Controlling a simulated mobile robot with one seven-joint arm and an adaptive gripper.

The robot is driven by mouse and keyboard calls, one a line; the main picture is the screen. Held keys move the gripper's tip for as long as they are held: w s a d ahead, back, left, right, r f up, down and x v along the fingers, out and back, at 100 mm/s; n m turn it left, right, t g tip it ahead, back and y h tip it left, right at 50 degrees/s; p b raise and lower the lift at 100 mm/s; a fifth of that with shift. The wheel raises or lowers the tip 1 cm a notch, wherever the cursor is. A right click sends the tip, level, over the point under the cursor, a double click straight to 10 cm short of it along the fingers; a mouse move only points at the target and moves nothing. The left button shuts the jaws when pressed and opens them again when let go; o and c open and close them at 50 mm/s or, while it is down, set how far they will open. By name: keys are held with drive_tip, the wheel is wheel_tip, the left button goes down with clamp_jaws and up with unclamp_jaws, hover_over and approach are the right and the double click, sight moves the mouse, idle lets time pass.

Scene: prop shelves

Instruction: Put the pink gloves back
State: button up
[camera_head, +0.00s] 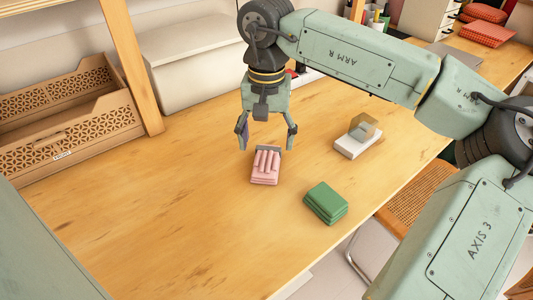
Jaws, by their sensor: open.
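The pink gloves (265,168) lie as a small folded stack on the wooden table, with finger shapes on top and a grey band at the far end. My gripper (266,146) points down with its two fingers spread wide. It appears above or just behind the gloves' far end, and nothing is between the fingers. The exact height over the gloves is hard to tell from this single view.
A green folded stack (326,202) lies right of the gloves near the table's front edge. A white block with a tan see-through top (357,138) stands further right. Wooden patterned crates (75,133) stand at left. The table's (170,215) front left is clear.

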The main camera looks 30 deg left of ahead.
sight(267, 159)
wheel_tip(267, 159, up, 7)
drive_tip(key=shift+f, duration=0.2)
idle(0.6)
